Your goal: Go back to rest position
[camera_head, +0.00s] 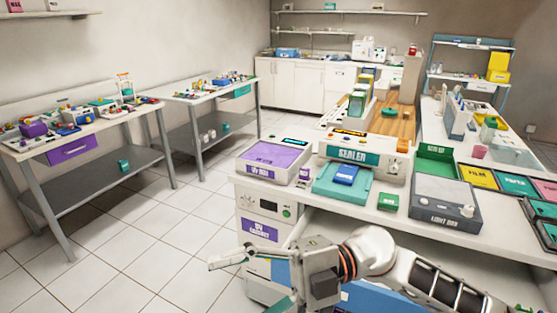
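My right arm comes in from the lower right, and its gripper (245,287) hangs in front of the work counter (330,218). Its fingers are spread apart and point left, with nothing seen between them. The lower finger runs close to the bottom edge of the picture. The gripper is in front of the UV cabinet (262,229) and a blue surface below the counter. My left gripper is not in view.
The counter carries a purple-lidded UV box (275,154), a sealer (362,157), a teal tray (326,186) with a blue item and a light box (445,199). Two side tables (75,147) (200,91) stand left. The tiled floor (150,235) between is clear.

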